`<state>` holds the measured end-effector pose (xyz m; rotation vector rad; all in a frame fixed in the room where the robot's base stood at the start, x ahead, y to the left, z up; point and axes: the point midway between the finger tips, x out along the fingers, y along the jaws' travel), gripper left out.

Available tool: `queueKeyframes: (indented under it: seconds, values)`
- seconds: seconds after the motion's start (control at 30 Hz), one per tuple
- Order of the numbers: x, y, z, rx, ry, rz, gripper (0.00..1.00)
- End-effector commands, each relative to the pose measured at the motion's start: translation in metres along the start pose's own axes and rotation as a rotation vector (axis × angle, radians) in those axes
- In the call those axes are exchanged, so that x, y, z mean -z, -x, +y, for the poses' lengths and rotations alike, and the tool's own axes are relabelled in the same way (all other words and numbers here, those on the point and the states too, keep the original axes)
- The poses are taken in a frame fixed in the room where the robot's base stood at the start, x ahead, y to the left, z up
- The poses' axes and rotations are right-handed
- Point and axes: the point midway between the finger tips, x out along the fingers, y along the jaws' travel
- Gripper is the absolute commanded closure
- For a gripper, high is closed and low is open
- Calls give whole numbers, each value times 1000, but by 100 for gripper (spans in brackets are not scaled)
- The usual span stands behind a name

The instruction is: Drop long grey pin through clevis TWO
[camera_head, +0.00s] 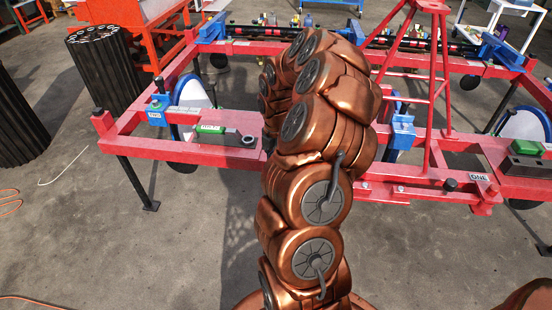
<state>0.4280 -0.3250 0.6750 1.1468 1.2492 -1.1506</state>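My copper-coloured arm rises through the middle of the view and hides a large part of the red frame (175,152). My gripper is not visible; the arm's upper links cover that area. I cannot make out a long grey pin. A label reading ONE (479,177) is on the red frame at the right, with a dark round knob (450,184) left of it. No label reading TWO shows, and the clevis TWO cannot be identified. A grey holder with a green block (210,128) sits on the frame left of my arm, with a small dark knob (248,140) at its right end.
Another green block (527,148) sits on the frame at the right. A red upright stand (440,90) rises right of my arm. Bundles of dark tubes (103,65) stand at the left. The concrete floor (110,240) in front is mostly clear, with orange cables at the left.

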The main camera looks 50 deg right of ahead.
Motion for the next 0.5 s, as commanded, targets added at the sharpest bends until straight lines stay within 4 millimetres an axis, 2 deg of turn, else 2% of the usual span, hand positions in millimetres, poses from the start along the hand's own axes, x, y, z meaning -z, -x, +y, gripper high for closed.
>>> queueKeyframes:
  seconds: [0.5]
  values:
    - [0, -6, 0, 0, 0, 0, 100]
